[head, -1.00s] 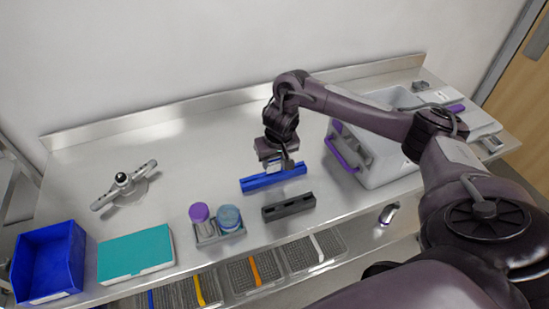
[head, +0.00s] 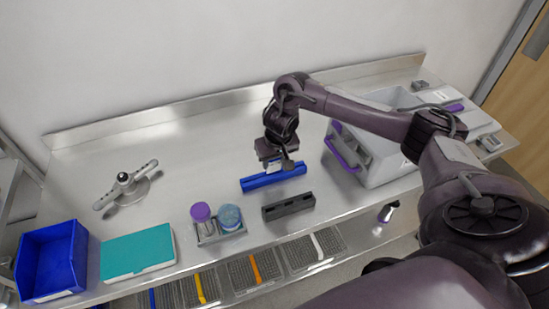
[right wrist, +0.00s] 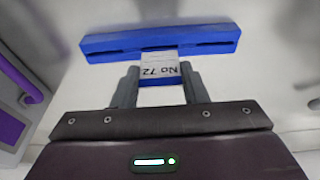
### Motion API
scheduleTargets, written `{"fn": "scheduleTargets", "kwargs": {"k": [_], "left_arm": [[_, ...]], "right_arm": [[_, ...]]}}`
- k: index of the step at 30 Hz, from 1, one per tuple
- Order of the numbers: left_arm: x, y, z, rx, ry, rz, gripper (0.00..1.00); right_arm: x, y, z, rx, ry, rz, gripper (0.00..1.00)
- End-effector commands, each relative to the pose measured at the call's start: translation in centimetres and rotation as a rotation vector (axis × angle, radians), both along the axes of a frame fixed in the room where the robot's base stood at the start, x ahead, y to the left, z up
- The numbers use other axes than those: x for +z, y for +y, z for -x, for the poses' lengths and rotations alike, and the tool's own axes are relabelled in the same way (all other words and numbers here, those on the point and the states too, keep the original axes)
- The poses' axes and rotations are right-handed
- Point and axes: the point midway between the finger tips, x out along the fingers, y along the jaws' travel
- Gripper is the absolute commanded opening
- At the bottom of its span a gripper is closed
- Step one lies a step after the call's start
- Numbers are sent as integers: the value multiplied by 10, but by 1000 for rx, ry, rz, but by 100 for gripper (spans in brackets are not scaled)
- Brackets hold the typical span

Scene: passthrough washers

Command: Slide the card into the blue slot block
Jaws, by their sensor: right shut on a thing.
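The blue slot block (head: 273,178) lies on the metal bench, and its long slot shows as a dark line in the right wrist view (right wrist: 105,52). My right gripper (head: 279,167) is over the block and shut on the card. The white card (right wrist: 160,68), printed "No 72", sits between the two grey fingers (right wrist: 160,88) in the right wrist view. The card's far edge overlaps the block at about the slot line. I cannot tell whether that edge is inside the slot or just above it. My left gripper is not in view.
A dark slotted block (head: 288,206) lies just in front of the blue one. A white case with a purple handle (head: 372,160) stands close on the right. A holder with two capped jars (head: 217,222) is to the left. The bench behind the block is clear.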

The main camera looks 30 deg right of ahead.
Motion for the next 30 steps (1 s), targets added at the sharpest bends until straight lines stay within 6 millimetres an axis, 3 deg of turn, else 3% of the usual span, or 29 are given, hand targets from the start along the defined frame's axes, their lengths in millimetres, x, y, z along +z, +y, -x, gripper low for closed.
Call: {"fn": "scheduleTargets", "kwargs": {"k": [30], "left_arm": [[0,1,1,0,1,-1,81]], "right_arm": [[-13,0,0,0,0,1,10]]}}
